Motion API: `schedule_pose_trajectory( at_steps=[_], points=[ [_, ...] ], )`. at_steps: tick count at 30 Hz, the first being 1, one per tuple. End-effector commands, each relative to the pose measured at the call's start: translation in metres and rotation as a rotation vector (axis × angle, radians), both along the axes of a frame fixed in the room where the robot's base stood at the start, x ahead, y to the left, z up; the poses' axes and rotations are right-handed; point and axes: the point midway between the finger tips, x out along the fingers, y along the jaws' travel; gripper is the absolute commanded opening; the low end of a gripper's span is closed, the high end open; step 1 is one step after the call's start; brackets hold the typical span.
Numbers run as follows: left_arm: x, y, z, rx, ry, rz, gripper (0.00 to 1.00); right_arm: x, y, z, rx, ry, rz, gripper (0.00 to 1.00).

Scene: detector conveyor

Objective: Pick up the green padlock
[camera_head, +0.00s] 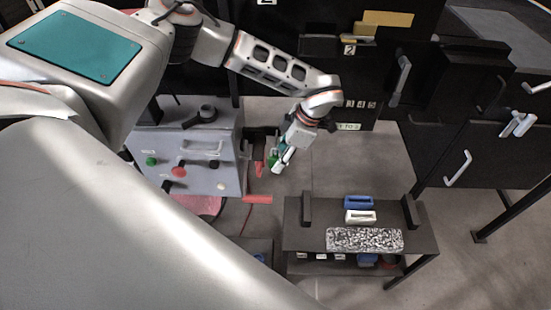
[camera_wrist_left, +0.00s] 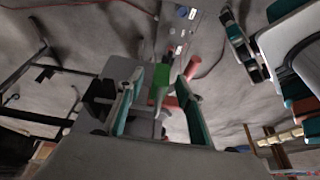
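The green padlock (camera_head: 272,158) is a small green shape at the right side of the grey control box, partly hidden by my left gripper (camera_head: 281,160). In the left wrist view the green padlock (camera_wrist_left: 160,82) shows as a green block between the two teal-lined fingers of the left gripper (camera_wrist_left: 160,88). The fingers are apart, with gaps on both sides of the block. I cannot tell how far beyond the fingertips it lies.
The grey control box (camera_head: 215,158) carries a handle and coloured buttons. Red parts (camera_head: 257,199) are beside it. A low dark table (camera_head: 300,240) holds blue and white blocks and a speckled plate. Black cabinets (camera_head: 450,140) stand behind at the right. Grey floor (camera_head: 345,160) is clear between them.

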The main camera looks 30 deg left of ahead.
Motion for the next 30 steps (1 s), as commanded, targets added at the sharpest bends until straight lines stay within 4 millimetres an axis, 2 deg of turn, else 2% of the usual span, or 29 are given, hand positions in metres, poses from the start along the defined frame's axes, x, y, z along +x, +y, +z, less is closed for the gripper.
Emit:
schedule_pose_trajectory(
  at_steps=[7, 8, 9, 12, 23, 30],
  points=[
    [0.000, 0.001, -0.002, -0.001, -0.001, 0.000, 0.36, -0.004, 0.001, -0.005, 0.000, 0.011, -0.002, 0.40],
    [0.000, 0.001, -0.002, -0.001, -0.001, 0.000, 0.34, -0.004, 0.001, -0.005, 0.001, 0.012, -0.001, 0.40],
    [0.000, 0.001, -0.003, -0.001, -0.001, 0.000, 0.23, -0.004, 0.001, -0.005, 0.001, 0.012, -0.001, 0.40],
    [0.000, 0.001, -0.002, -0.001, -0.001, 0.000, 0.00, -0.004, 0.001, -0.005, 0.001, 0.011, -0.001, 0.40],
    [0.000, 0.000, -0.001, -0.001, -0.001, 0.000, 0.00, -0.001, 0.002, 0.001, 0.005, 0.000, -0.001, 0.40],
    [0.001, 0.000, 0.014, -0.002, -0.003, -0.001, 0.00, -0.001, 0.004, -0.002, 0.008, -0.003, 0.002, 0.40]
  ],
)
